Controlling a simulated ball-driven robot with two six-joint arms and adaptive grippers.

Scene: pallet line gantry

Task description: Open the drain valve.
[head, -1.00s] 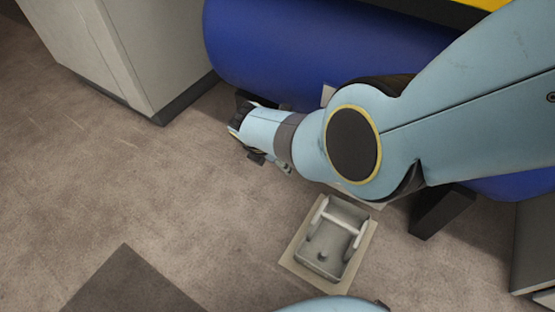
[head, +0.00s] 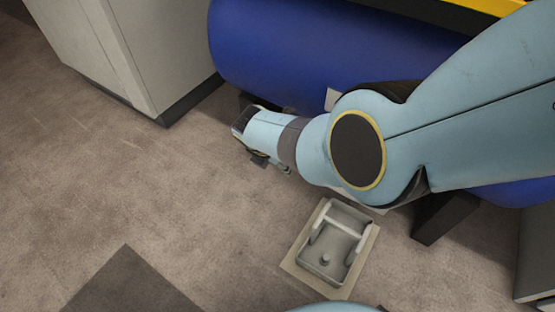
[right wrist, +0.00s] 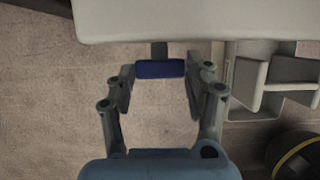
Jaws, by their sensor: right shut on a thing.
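The drain valve shows in the right wrist view as a small blue handle (right wrist: 160,69) on a short dark stem, below a pale panel. My right gripper (right wrist: 160,76) has its two fingers at the ends of this handle and is shut on it. In the head view my right arm reaches left in front of the blue tank (head: 290,60). There the wrist hides the fingertips and the valve. My left gripper is not in view.
A grey metal tray-like fixture with a crossbar (head: 326,269) stands on the floor below my right arm. A pale cabinet (head: 135,50) stands at the upper left. A dark tank leg (head: 441,216) is at the right. The floor at left is open.

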